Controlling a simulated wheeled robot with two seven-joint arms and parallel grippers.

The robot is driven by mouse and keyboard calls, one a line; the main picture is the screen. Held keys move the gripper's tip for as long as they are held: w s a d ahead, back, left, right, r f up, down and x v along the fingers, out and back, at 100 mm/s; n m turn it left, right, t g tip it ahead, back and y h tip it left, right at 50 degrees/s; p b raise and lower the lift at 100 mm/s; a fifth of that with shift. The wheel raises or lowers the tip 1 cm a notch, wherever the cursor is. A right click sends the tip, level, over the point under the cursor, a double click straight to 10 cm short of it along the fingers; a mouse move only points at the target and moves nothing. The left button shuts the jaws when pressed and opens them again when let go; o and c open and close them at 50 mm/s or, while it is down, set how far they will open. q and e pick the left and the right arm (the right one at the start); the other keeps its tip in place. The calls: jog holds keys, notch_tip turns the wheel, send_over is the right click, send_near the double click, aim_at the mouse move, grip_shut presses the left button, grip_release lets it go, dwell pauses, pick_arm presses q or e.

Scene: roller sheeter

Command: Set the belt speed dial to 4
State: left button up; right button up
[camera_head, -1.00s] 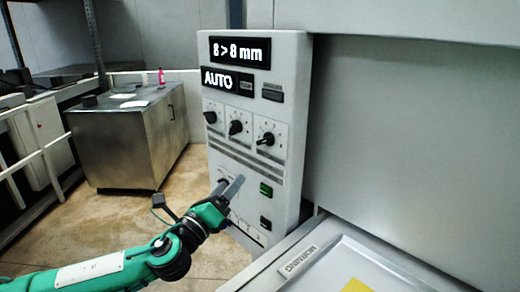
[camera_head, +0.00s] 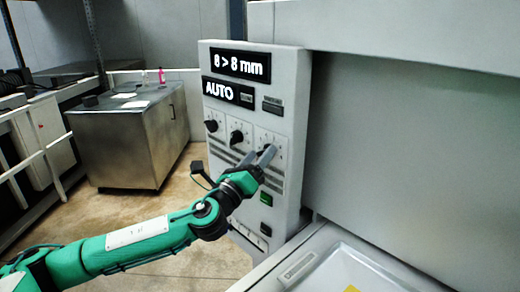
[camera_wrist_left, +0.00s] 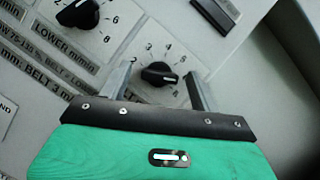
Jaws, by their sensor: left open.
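The control panel (camera_head: 285,100) has a row of three black dials. The left dial (camera_head: 211,125) and the middle dial (camera_head: 236,137) show in the head view. The right dial is mostly hidden behind my left gripper (camera_head: 260,154). In the left wrist view, a black dial knob (camera_wrist_left: 160,73) with a number scale sits between the two open fingers of my left gripper (camera_wrist_left: 158,76), with a gap visible on each side. Its exact setting is hard to read. Another knob (camera_wrist_left: 80,13) shows at upper left, above a label reading LOWER. My right gripper is not in view.
A green button (camera_head: 266,199) and a dark switch (camera_head: 265,229) sit low on the panel. A tray edge (camera_head: 300,268) is at lower right. A metal cabinet (camera_head: 110,145) stands at the back left, with open floor between.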

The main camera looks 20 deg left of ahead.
pick_arm(q)
jog(key=shift+w+d+r, duration=0.15)
jog(key=shift+w, duration=0.3)
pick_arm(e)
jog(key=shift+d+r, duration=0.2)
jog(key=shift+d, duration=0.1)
pick_arm(q)
jog(key=c, duration=1)
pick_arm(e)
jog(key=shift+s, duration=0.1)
